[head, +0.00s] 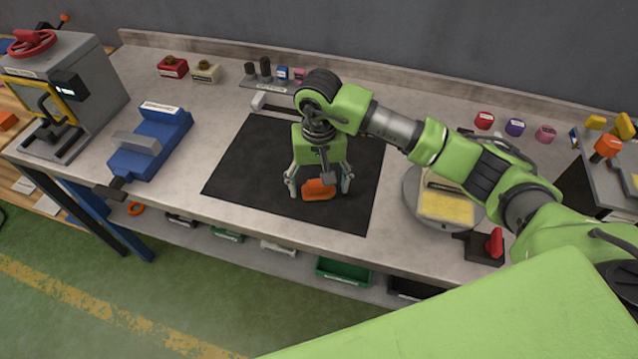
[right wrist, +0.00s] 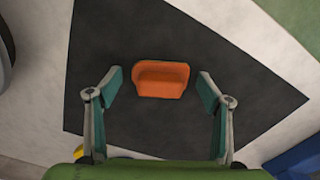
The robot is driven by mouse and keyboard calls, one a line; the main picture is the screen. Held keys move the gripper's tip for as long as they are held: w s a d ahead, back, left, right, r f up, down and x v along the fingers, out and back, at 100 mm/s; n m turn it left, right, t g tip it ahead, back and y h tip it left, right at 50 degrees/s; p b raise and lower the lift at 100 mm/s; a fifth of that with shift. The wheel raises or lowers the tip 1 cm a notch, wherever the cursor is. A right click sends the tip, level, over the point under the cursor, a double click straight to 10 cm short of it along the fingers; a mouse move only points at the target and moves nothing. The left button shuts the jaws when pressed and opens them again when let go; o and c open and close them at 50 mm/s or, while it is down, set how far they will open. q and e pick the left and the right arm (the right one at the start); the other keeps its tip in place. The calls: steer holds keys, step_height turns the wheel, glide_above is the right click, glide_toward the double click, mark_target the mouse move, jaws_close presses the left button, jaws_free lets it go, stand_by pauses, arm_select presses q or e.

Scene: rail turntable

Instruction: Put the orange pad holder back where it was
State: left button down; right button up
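The orange pad holder (head: 319,189) lies on the black mat (head: 246,165) near the middle of the bench. In the right wrist view the orange pad holder (right wrist: 161,79) sits between and a little beyond the fingertips, with dark gaps on both sides. My right gripper (head: 319,192) is over the mat, pointing down, with its fingers spread on either side of the holder. The right wrist view shows the right gripper (right wrist: 160,88) open and not touching it. My left gripper is not in view.
A turntable (head: 411,190) carrying a yellow-topped block (head: 446,207) stands right of the mat, with a red-handled device (head: 494,243) at the front edge. A blue vise (head: 150,143) and a grey press (head: 88,80) stand left. Small pots line the back.

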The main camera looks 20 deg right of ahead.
mark_target(319, 182)
steer(key=shift+r, duration=0.55)
step_height(319, 182, up, 11)
steer(key=b, duration=0.3)
steer(key=shift+r, duration=0.1)
